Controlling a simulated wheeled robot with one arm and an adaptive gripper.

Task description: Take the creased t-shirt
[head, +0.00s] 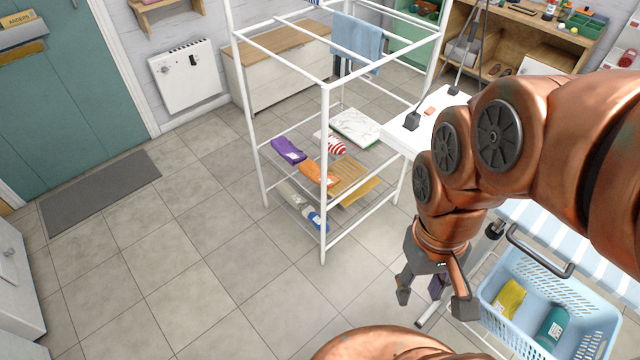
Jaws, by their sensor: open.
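My gripper (433,298) hangs at the lower middle right, fingers apart and pointing down. No garment shows between its fingers. I cannot tell for sure which cloth is the creased t-shirt. A white, mottled folded item (356,127) lies on the rack's upper shelf, beside a red-and-white striped cloth (330,143). A purple cloth (288,150) and an orange cloth (319,173) lie near the shelf's front edge. A yellow cloth (509,299) and a teal cloth (552,327) lie in the light-blue basket (592,325), right of my gripper. A small purple patch shows behind my gripper.
The white rack (324,215) stands left of my gripper, with grey and blue items on its lower shelf. A blue towel (357,42) hangs on it. A striped blue-and-white surface (596,248) lies behind the basket.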

